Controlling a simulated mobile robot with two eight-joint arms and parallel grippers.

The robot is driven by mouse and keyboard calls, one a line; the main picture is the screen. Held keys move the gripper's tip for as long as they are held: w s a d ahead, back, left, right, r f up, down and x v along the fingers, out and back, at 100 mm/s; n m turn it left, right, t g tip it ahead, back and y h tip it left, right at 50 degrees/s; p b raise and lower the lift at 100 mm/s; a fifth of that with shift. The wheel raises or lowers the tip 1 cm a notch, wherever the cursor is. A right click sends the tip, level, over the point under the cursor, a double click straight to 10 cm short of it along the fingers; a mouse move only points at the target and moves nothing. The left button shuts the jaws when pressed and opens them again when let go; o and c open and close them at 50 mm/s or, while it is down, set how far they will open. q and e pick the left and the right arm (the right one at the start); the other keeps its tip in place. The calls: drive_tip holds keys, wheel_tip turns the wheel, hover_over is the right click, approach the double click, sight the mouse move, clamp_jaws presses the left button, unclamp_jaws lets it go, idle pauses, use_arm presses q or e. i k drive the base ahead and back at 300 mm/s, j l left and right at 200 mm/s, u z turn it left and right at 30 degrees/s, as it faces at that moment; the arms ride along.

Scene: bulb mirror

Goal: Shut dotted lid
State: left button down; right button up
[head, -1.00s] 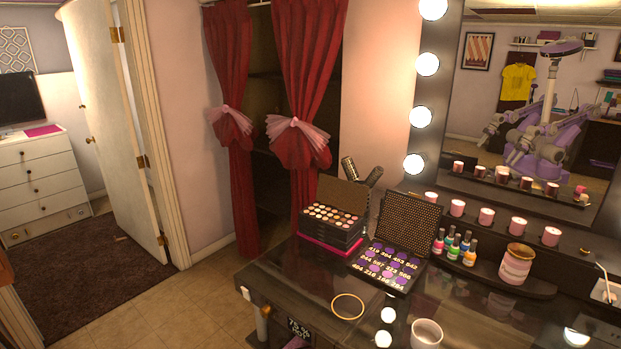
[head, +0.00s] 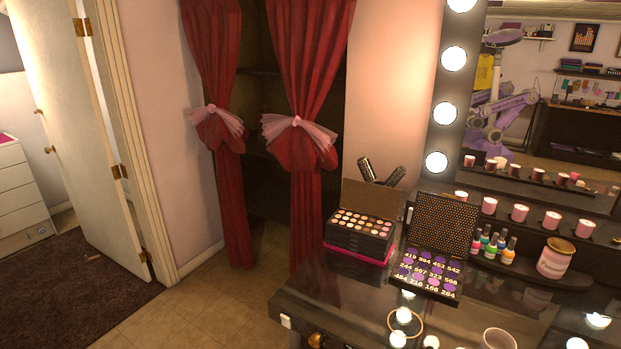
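A black palette with purple pans and white numbers (head: 428,273) lies on the dressing table. Its dotted lid (head: 442,226) stands open, tilted up at the back, with rows of small dots on its inner face. Behind it to the left, a stacked dark makeup case with many coloured pans (head: 361,231) stands with its plain brown lid (head: 370,197) up. Neither of my grippers shows directly in the head view. Part of my purple and white body is reflected in the mirror, but the state of the grippers cannot be made out there.
The dark glossy table (head: 340,296) also carries a gold ring (head: 391,326), a white cup (head: 499,340), nail polish bottles (head: 493,246) and a pink jar (head: 556,258). Pink candles (head: 520,213) line the shelf under the mirror. Floor (head: 215,300) is clear left of the table.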

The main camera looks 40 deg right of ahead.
sight(383, 203)
drive_tip(key=i+j, duration=0.2)
drive_tip(key=i, duration=0.25)
drive_tip(key=i+j, duration=0.15)
drive_tip(key=i, duration=0.3)
drive_tip(key=i+j, duration=0.2)
drive_tip(key=i, duration=0.25)
drive_tip(key=i+l+z, duration=0.1)
drive_tip(key=i+z, duration=0.6)
drive_tip(key=z, duration=0.2)
drive_tip(key=i+j+z, duration=0.1)
drive_tip(key=i+z, duration=0.3)
